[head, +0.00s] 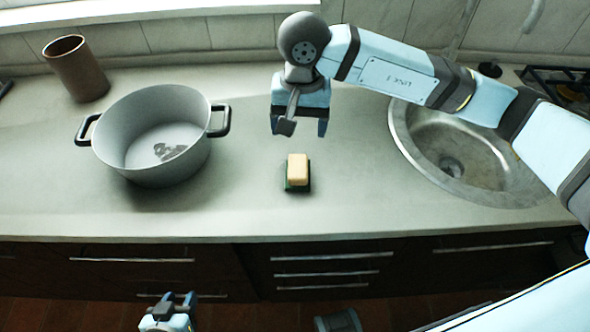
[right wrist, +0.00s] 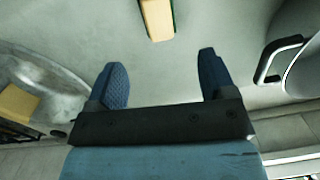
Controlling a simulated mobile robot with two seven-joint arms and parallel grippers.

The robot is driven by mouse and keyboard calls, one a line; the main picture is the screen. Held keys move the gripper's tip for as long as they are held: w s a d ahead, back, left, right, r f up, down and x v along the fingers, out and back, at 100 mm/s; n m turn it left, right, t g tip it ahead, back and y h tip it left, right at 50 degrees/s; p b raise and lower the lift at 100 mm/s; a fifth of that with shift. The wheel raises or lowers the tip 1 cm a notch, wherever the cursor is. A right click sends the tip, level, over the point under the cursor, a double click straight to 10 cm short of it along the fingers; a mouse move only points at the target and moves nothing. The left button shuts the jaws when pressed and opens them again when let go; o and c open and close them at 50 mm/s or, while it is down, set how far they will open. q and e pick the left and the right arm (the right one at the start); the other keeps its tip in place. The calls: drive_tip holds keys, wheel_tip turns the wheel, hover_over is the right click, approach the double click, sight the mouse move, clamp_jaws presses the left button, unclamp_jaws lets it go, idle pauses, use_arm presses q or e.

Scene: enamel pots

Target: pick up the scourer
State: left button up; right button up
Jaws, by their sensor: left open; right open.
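The scourer (head: 298,171), a small block with a cream-yellow top and a green underside, lies on the counter (head: 250,205) near its front edge. In the right wrist view the scourer (right wrist: 157,18) shows at the top edge, partly cut off, beyond the fingertips. My right gripper (head: 300,130) is open and empty above the counter, behind the scourer and apart from it. Its two blue fingers (right wrist: 162,75) show spread in the right wrist view. My left gripper (head: 176,301) is open and low in front of the drawers, well away from the scourer.
A grey pot (head: 155,175) with two black handles and a dark patch inside stands left of the scourer. A brown cylinder (head: 75,68) stands at the back left. A round metal sink (head: 480,160) lies to the right. The counter around the scourer is clear.

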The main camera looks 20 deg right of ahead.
sight(298, 162)
drive_tip(key=shift+h, duration=0.3)
drive_tip(key=f, duration=0.8)
drive_tip(key=shift+w+d, duration=0.3)
drive_tip(key=shift+w, duration=0.05)
drive_tip(key=shift+w+a+f+p, duration=0.15)
drive_tip(key=shift+f+p, duration=0.2)
drive_tip(key=shift+f, duration=2.4)
drive_tip(key=shift+c, duration=0.4)
drive_tip(key=c, duration=0.9)
